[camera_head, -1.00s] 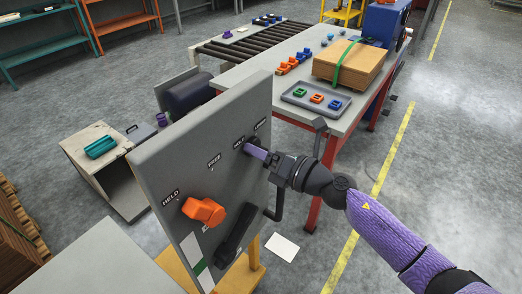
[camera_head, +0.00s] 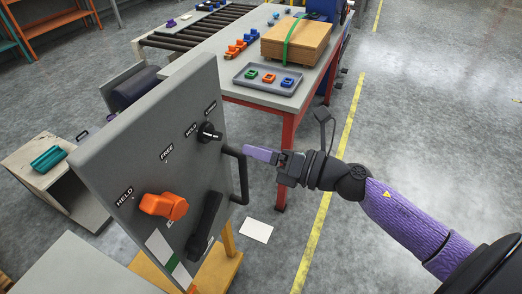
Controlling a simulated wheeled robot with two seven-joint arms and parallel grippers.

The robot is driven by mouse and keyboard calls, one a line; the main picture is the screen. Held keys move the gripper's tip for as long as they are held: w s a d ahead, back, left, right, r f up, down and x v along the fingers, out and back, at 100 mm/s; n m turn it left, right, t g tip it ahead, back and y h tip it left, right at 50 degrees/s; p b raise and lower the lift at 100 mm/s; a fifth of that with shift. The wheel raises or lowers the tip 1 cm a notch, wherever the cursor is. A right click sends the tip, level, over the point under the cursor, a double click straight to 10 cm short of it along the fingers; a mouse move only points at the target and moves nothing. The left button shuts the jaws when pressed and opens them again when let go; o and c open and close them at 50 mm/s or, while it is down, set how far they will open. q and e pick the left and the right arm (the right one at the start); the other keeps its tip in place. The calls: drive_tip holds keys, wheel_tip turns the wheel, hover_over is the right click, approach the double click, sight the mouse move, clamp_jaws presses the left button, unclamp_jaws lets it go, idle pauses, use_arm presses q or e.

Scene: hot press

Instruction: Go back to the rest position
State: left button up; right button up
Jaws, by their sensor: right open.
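My right gripper (camera_head: 262,154) is open and empty, with its purple fingers pointing left. It is in front of the grey panel (camera_head: 110,150), beside the black bar handle (camera_head: 241,175); I cannot tell whether they touch. A black knob (camera_head: 209,133) on the panel is to the left of the fingers and clear of them. My right arm (camera_head: 400,210) comes in from the lower right. My left gripper is not in view.
The panel also has an orange knob (camera_head: 165,206) and a black lever (camera_head: 204,226). The floor at right is clear.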

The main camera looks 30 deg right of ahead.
idle(0.3)
drive_tip(key=s+d+f+m+g+h, duration=0.1)
drive_tip(key=s+d+f+m+h, duration=0.15)
drive_tip(key=f+m, duration=0.55)
drive_tip(key=s+d+f+m+g+h, duration=0.1)
drive_tip(key=s+d+f+m+h, duration=0.25)
drive_tip(key=f, duration=0.65)
drive_tip(key=s+d+f+m+g+h, duration=0.15)
drive_tip(key=f+m+h, duration=0.25)
drive_tip(key=f+m, duration=0.5)
drive_tip(key=s+a+f+m+g+h, duration=0.15)
drive_tip(key=s+f+m+g, duration=0.35)
drive_tip(key=s+f, duration=0.65)
drive_tip(key=s+a+f+m+g, duration=0.2)
drive_tip(key=s+a+m, duration=0.1)
drive_tip(key=s, duration=0.6)
drive_tip(key=s+a+f+m+g, duration=0.2)
drive_tip(key=s+m+g, duration=0.1)
drive_tip(key=s, duration=0.6)
drive_tip(key=shift+s+a+f+m, duration=0.35)
drive_tip(key=shift+a, duration=0.05)
drive_tip(key=shift+g, duration=0.25)
